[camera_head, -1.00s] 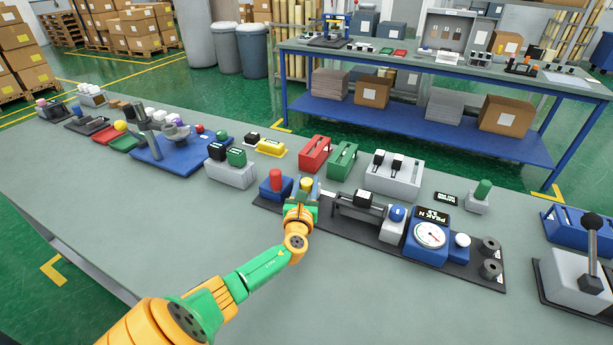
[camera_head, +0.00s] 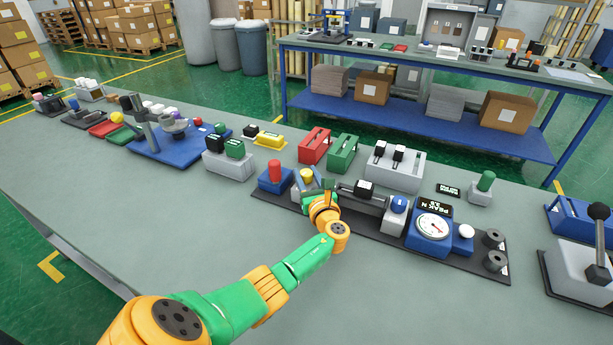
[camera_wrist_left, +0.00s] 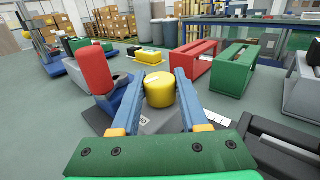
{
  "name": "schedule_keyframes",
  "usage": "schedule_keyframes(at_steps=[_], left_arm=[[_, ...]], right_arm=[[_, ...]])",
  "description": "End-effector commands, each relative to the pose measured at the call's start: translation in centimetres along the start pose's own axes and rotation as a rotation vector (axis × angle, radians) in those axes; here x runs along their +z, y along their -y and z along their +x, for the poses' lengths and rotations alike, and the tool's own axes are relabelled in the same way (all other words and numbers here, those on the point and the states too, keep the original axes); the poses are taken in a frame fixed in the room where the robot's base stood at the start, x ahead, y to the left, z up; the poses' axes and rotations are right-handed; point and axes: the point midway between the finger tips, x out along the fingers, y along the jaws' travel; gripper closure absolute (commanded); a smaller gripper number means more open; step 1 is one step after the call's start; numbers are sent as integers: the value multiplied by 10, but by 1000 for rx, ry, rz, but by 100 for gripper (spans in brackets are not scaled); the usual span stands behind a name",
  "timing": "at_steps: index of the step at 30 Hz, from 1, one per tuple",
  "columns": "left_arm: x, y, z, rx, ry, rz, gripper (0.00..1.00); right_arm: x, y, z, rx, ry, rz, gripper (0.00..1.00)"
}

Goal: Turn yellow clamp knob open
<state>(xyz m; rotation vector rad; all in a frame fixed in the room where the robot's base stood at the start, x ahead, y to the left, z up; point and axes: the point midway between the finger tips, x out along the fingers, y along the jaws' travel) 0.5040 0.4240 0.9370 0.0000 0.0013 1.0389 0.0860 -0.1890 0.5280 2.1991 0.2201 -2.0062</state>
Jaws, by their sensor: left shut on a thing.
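The yellow clamp knob (camera_head: 306,175) is a short round cap on a grey block, near the left end of the dark base plate. It also shows in the left wrist view (camera_wrist_left: 160,90), between my two blue fingers. My left gripper (camera_head: 308,184) is shut on the yellow knob, one finger on each side. Its wrist lies to the right of the knob, nearer to me. The fingers hide part of the knob's sides and the grey block. My right gripper is not in view.
A blue block with a red knob (camera_head: 275,173) stands close left of the yellow knob. On the right are a slide rail with a black block (camera_head: 364,188) and a blue dial gauge (camera_head: 432,232). Red (camera_head: 315,147) and green (camera_head: 343,153) holders stand behind.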

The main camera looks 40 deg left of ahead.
Motion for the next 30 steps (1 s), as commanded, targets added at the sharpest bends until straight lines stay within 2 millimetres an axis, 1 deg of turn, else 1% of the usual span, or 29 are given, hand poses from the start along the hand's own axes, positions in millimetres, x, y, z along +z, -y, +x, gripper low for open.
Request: schedule_keyframes(at_steps=[7,8,9,10,11,20,22,24,27,30], left_arm=[[2,0,0,-1,4,-1,100],[2,0,0,-1,4,-1,51],[2,0,0,-1,4,-1,40],[2,0,0,-1,3,-1,32],[2,0,0,-1,3,-1,26],[1,0,-2,-2,2,-1,26],[2,1,-11,-4,1,-1,26],[3,1,-26,-5,-1,-2,26],[2,1,-48,-5,0,-2,26],[0,0,-64,-3,0,0,26]], right_arm=[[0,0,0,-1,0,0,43],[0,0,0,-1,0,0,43],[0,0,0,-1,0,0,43],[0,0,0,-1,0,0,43],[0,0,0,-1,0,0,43],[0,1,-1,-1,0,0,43],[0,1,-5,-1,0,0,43],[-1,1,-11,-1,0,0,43],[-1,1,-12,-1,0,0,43],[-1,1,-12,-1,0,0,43]])
